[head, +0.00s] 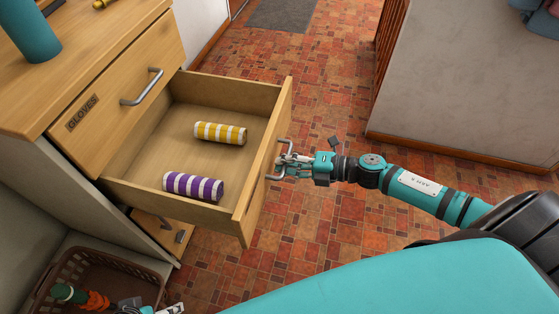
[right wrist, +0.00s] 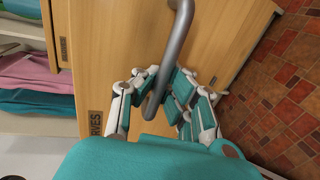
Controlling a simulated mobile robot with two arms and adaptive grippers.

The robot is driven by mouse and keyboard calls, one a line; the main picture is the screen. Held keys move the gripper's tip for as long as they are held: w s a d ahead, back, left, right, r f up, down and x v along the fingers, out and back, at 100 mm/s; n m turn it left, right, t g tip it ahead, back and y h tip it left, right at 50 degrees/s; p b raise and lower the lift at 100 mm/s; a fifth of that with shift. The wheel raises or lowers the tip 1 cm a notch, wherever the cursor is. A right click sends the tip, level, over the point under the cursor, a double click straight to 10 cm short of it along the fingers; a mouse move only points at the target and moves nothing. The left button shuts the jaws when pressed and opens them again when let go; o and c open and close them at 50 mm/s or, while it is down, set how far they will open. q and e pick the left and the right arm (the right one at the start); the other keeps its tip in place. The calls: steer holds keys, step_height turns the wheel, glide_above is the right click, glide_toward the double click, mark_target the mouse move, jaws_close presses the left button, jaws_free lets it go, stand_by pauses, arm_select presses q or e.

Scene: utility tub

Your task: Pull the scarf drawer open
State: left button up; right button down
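The scarf drawer (head: 242,212) is pulled well out of the wooden cabinet, below the drawer marked GLOVES. In it lie a yellow-and-white striped roll (head: 220,133) and a purple-and-white striped roll (head: 193,187), apart from each other. My right gripper (head: 288,162) is at the drawer's grey bar handle (head: 281,177). In the right wrist view my fingers (right wrist: 158,88) close around the handle (right wrist: 180,35), with a partly hidden label ending in "RVES" (right wrist: 95,123) on the front. Grey, white and teal parts at the bottom edge, apparently my left gripper (head: 146,306), are mostly cut off.
The gloves drawer (head: 120,90) above is shut. A brown basket (head: 110,263) with several things stands at the lower left. A teal cylinder (head: 28,30) stands on the cabinet top. The tiled floor (head: 330,85) beyond the drawer is clear, with a low wall (head: 460,90) at right.

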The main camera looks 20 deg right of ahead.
steer(key=c, duration=2)
jaws_free()
steer(key=shift+r, duration=0.1)
steer(key=o, duration=0.6)
steer(key=shift+o, duration=0.2)
steer(key=v, duration=1.2)
